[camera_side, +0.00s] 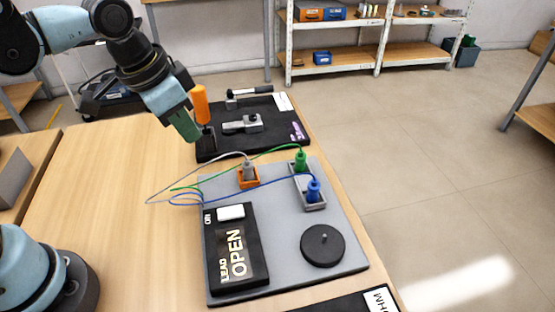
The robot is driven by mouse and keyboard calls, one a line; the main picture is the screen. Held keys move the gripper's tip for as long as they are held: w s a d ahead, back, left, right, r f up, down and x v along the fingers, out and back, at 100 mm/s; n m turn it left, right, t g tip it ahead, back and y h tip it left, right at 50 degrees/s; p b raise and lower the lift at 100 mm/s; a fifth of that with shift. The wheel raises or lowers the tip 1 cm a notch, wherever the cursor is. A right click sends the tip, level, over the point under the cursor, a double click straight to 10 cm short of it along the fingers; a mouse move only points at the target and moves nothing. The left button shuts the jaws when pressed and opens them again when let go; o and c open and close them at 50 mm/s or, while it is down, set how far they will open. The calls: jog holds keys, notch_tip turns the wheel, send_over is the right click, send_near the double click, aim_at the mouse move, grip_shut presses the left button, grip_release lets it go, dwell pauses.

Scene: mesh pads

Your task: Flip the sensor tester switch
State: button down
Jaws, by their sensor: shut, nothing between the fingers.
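The sensor tester (261,266) is a black box on the grey pad, with "LEAD OPEN" on its face. A white rocker switch (231,212) sits at its far end beside an "ON" label. I cannot tell which way the switch is tipped. My gripper (188,132) is shut and empty. It hangs above the table at the upper left, well beyond the tester and apart from it. It is close to an orange-handled tool (201,104) in a black holder; I cannot tell whether they touch.
A grey plug (248,171) sits in an orange socket. A green plug (300,160) and a blue plug (313,190) stand in a grey block, with loose wires looping left. A black disc (323,245) lies right of the tester. A black pad (270,138) with tools lies behind.

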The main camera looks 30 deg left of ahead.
aim_at(229, 211)
jog(key=d+r+m+g, duration=0.2)
jog(key=d+m+g, duration=0.1)
jog(key=d, duration=0.6)
jog(key=shift+s+m+y, duration=0.25)
jog(key=shift+m+y, duration=0.15)
jog(key=shift+m, duration=0.3)
notch_tip(229, 211, down, 14)
jog(key=shift+f, duration=0.1)
jog(key=shift+w+d+f, duration=0.15)
jog(key=shift+w+f, duration=0.05)
jog(key=shift+f, duration=0.2)
jog(key=shift+s, duration=0.1)
jog(key=shift+s+a+r, duration=0.25)
jog(key=shift+s+a, duration=0.3)
jog(key=shift+a, duration=0.15)
